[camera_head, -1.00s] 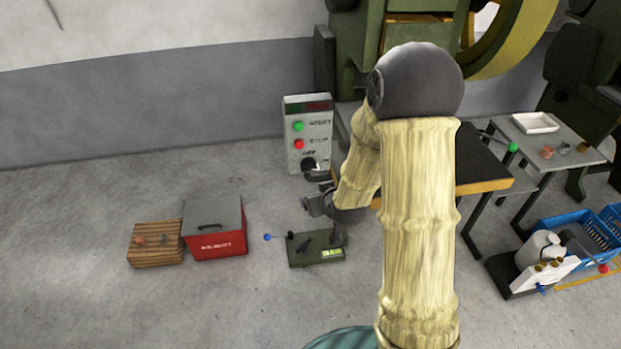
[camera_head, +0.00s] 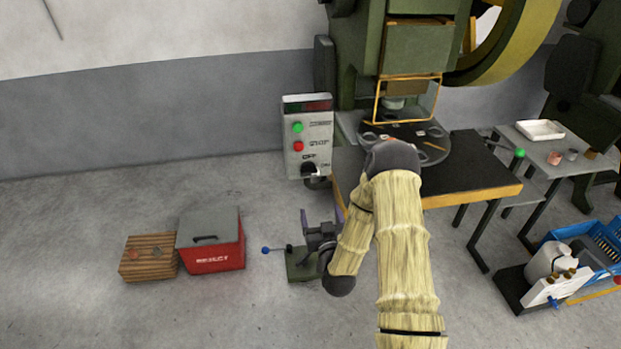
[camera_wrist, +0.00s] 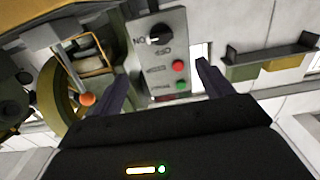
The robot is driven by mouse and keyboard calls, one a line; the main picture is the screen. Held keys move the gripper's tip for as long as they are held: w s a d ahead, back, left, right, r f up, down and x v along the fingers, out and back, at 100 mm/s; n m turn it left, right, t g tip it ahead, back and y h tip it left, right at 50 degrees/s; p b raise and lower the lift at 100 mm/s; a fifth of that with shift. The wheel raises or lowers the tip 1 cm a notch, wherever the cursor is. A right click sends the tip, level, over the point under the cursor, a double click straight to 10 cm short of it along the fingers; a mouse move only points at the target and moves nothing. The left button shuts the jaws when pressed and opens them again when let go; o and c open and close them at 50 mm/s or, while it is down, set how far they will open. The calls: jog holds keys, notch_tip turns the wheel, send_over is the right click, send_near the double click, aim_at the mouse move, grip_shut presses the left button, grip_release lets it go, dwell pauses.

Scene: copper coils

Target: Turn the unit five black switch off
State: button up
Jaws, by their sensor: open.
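The grey control box (camera_head: 292,160) stands by the green press and carries a black rotary switch (camera_head: 308,169) at its bottom, below a green and a red button. The switch's white pointer is turned toward the ON label, to the right of the knob; OFF is printed above it. In the wrist view the box appears upside down, with the black switch (camera_wrist: 159,35) near the top. My gripper (camera_head: 321,216) is below the box in the head view, open and empty. In the wrist view its two fingers (camera_wrist: 163,68) are apart, with the box beyond them; they do not touch the switch.
The press's dark table (camera_head: 470,172) stands right of the box. A green device with a blue-tipped lever (camera_head: 266,250) is partly hidden behind my gripper. A red box (camera_head: 215,257) and a wooden crate (camera_head: 148,270) sit left on the floor. Floor left of the control box is clear.

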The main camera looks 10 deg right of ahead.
aim_at(310, 175)
jog(key=w+p, duration=0.1)
jog(key=w, duration=1.6)
jog(key=shift+w, duration=0.25)
jog(key=shift+c, duration=0.5)
jog(key=c, duration=0.9)
